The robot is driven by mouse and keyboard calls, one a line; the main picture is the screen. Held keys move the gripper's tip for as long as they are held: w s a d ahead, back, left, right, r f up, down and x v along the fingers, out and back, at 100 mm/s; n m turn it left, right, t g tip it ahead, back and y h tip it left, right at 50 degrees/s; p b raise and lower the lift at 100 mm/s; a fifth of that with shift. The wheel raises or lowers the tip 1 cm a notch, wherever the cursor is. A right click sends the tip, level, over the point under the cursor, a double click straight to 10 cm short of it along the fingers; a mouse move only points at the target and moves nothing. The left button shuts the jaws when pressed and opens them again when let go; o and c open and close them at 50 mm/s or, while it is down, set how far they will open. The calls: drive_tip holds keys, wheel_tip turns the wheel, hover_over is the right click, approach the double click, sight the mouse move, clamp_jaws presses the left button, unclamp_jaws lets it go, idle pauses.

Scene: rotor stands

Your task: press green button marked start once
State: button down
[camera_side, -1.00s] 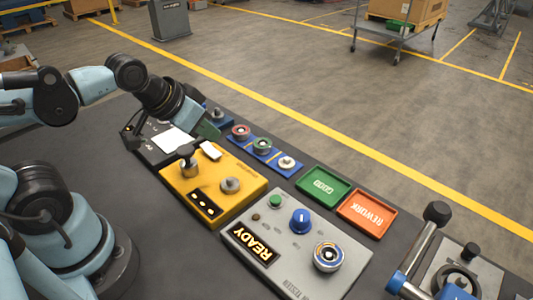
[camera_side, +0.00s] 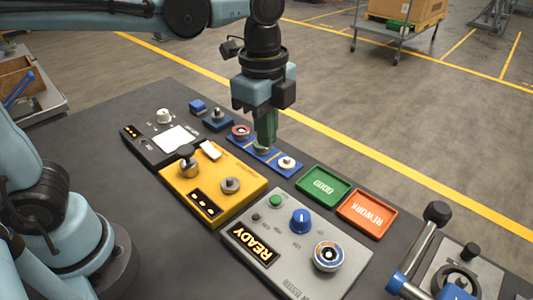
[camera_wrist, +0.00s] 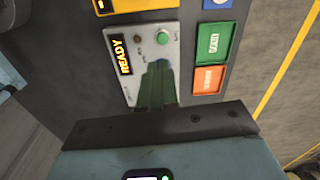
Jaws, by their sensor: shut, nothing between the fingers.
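The green button (camera_side: 275,201) sits on the grey tester box (camera_side: 318,274), near its back left corner in the side view. It also shows in the wrist view (camera_wrist: 162,38), beyond my fingertips. I cannot read its marking. The box has a lit READY display (camera_side: 254,244), a blue knob (camera_side: 300,221) and a round rotor (camera_side: 328,256). My gripper (camera_side: 264,148) points down with its green fingers shut and empty. In the side view its tips appear over the blue rotor stand, left of and behind the button. In the wrist view the fingers (camera_wrist: 157,88) cover part of the box.
A blue stand strip (camera_side: 277,160) holds small rotors.

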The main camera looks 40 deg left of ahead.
sight(270, 199)
drive_tip(key=shift+d+m, duration=0.5)
drive_tip(key=shift+m, duration=0.1)
wheel_tip(270, 199, down, 14)
drive_tip(key=shift+r, duration=0.1)
idle(0.6)
